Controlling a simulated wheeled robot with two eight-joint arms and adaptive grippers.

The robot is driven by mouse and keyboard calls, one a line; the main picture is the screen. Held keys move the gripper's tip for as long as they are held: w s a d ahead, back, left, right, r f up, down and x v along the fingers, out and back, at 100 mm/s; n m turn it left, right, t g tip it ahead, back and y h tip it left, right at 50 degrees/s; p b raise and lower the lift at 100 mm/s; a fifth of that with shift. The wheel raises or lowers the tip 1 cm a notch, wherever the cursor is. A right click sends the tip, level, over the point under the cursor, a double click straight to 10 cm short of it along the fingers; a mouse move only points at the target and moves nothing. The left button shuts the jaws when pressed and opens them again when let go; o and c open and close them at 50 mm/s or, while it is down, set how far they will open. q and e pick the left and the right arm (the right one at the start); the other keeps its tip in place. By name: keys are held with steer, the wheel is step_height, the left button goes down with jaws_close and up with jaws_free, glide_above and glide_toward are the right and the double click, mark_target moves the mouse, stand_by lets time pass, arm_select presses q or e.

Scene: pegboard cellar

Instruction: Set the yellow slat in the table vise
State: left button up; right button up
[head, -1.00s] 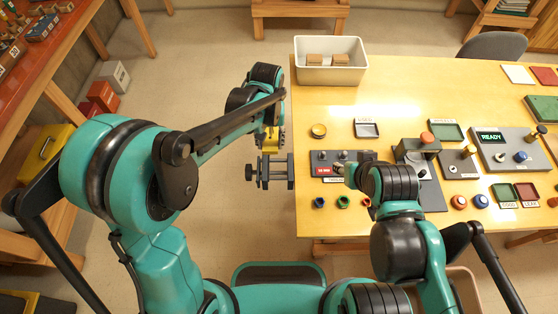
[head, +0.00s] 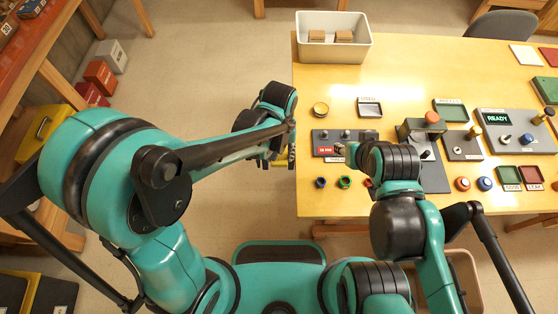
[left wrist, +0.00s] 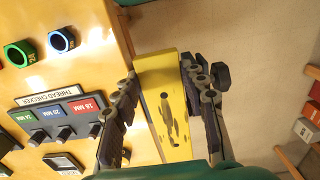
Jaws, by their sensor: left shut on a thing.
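The yellow slat (left wrist: 160,72), with a dark hole and dark patches, is between the fingers of my left gripper (left wrist: 163,112) in the left wrist view. That gripper is shut on it. In the head view, bits of yellow show beneath my left wrist, at the table's left edge. The table vise is mostly hidden there by my left arm. In the left wrist view, a dark knob (left wrist: 222,75), seemingly the vise's, shows just right of the slat. I cannot tell whether the slat is between the vise jaws. My right gripper is hidden beneath its arm.
A white bin (head: 332,54) with brown blocks stands at the back left. Floor left of the table is open.

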arm_select(q)
step_height(320, 180, down, 4)
steer(key=shift+f+b, duration=0.1)
steer(key=shift+b, duration=0.85)
steer(key=shift+f+b, duration=0.45)
steer(key=o, duration=1.2)
